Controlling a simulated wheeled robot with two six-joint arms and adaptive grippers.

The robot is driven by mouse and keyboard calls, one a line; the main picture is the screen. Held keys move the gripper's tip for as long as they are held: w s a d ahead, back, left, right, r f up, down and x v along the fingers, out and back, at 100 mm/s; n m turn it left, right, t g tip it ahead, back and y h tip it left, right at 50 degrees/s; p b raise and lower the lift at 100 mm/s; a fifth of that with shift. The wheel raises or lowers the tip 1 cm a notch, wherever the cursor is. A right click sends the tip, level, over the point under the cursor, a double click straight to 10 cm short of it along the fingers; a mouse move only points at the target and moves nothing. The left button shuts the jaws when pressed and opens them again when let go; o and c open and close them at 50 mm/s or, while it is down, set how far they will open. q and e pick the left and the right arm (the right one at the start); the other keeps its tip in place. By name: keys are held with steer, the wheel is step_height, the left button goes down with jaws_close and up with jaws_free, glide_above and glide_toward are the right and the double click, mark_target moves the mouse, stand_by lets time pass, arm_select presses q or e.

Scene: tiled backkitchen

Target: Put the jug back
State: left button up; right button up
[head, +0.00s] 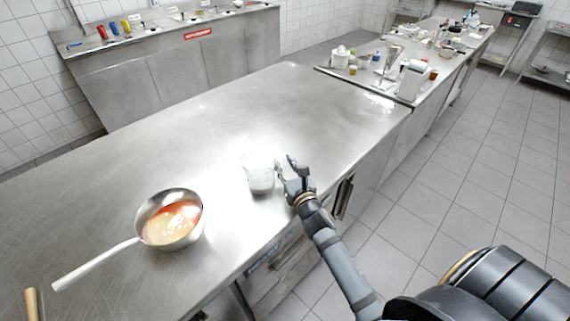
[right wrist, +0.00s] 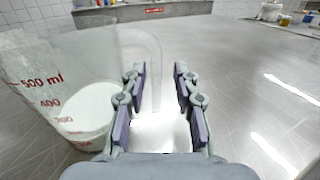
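The jug (head: 261,181) is a clear measuring jug with red markings and white contents, standing upright on the steel counter. In the right wrist view the jug (right wrist: 72,95) fills the left side. Its clear handle (right wrist: 155,75) shows in line with the gap between my fingers, near the left finger. My right gripper (head: 287,167) is just right of the jug in the head view. In the wrist view the right gripper (right wrist: 160,80) has its fingers apart, with no clear contact on the handle. My left gripper is not in view.
A pan (head: 170,219) with orange soup stands left of the jug, its white handle toward the lower left. A wooden handle (head: 31,304) shows at the lower left edge. The counter (head: 190,130) behind the jug is clear. A side table at the back right holds containers and a white appliance (head: 412,80).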

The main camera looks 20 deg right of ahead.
steer(key=shift+r, duration=0.2)
steer(key=shift+s+f, duration=0.2)
steer(key=shift+s, duration=0.15)
steer(key=s+b, duration=0.1)
steer(key=s, duration=0.2)
steer(key=s+b, duration=0.1)
steer(key=s, duration=0.3)
steer(key=s+b, duration=0.1)
steer(key=s, duration=0.2)
steer(key=shift+s+a, duration=0.25)
steer(key=shift+a, duration=0.15)
steer(key=shift+s+r, duration=0.15)
steer(key=shift+s, duration=0.25)
